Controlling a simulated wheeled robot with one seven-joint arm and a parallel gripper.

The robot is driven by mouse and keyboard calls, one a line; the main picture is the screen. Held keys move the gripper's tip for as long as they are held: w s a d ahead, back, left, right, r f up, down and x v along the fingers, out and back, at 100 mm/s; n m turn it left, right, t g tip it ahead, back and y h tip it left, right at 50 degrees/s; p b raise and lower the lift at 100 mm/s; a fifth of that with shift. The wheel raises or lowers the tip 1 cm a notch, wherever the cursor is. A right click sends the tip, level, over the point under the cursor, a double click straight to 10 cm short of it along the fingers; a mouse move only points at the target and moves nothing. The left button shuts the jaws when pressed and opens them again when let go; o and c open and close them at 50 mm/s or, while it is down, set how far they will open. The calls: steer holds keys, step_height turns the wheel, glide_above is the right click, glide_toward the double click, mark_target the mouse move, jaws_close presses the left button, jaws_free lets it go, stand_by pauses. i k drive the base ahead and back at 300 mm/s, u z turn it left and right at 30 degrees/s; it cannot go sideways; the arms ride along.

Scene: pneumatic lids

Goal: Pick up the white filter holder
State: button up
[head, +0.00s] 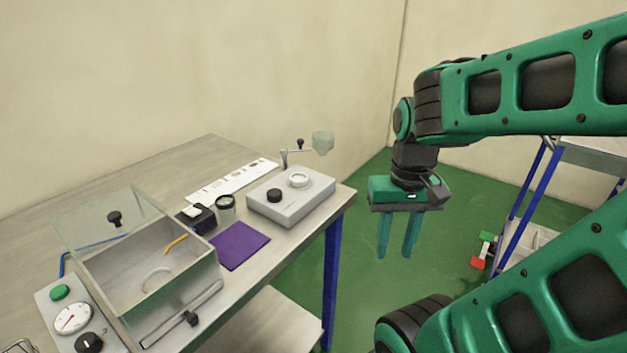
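A white ring-shaped piece (299,179), which may be the white filter holder, sits on top of a grey box-shaped device (300,210) near the right end of the workbench. A pale curved piece (157,278) also lies inside the open metal chamber (185,285) at the left; I cannot tell which is the holder. My gripper (397,250) hangs fingers down, to the right of the bench over the green floor. Its two green fingers are apart with nothing between them.
The chamber's clear lid (95,215) stands raised. A purple mat (239,246), a small dark-and-silver cylinder (226,204) and a white strip (233,181) lie between chamber and device. A clear cup (322,143) on an arm rises behind the device. A blue-legged rack (525,205) stands right.

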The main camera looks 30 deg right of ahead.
mark_target(297, 179)
steer(key=z, duration=1.2)
steer(key=k, duration=0.65)
steer(key=u, duration=0.65)
steer(key=i, duration=1)
